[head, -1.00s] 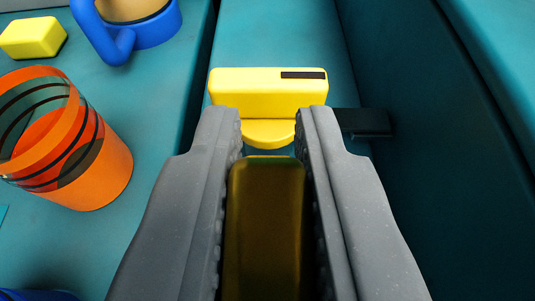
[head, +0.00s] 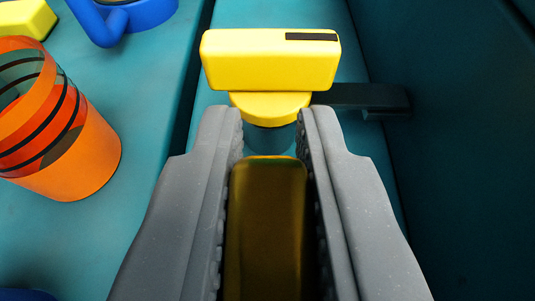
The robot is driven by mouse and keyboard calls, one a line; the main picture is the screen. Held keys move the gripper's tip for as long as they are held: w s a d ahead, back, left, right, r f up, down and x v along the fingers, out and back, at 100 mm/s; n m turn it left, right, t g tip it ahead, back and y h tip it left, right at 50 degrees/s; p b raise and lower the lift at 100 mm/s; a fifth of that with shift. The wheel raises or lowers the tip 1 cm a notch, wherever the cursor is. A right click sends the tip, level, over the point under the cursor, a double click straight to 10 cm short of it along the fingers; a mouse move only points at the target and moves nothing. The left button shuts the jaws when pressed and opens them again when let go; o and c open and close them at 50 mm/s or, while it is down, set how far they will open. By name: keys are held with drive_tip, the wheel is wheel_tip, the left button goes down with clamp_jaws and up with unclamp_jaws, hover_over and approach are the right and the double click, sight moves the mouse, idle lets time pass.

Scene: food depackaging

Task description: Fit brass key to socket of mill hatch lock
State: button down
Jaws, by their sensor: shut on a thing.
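My gripper (head: 271,132) reaches up the middle of the head view, its two grey jaws closed on a dark brass-coloured block, which I take for the brass key (head: 265,225). The key lies lengthwise between the jaws, and its far end is just behind the fingertips. Just beyond the fingertips stands a bright yellow block (head: 268,62) with a black strip on it, on a round yellow collar (head: 268,106). This looks like the mill hatch lock. I cannot make out a socket opening. The key and the yellow part appear apart.
A black bar (head: 365,97) sticks out right of the yellow collar, near the dark teal wall (head: 440,120). At left, an orange glass with black stripes (head: 75,150), a blue mug (head: 150,14) and a yellow block (head: 27,18) stand on the teal surface (head: 150,110).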

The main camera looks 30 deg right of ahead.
drive_tip(key=shift+f, duration=0.5)
drive_tip(key=c, duration=1.3)
unclamp_jaws()
drive_tip(key=v, duration=1.3)
drive_tip(key=shift+s+a, duration=0.25)
drive_tip(key=shift+r, duration=0.1)
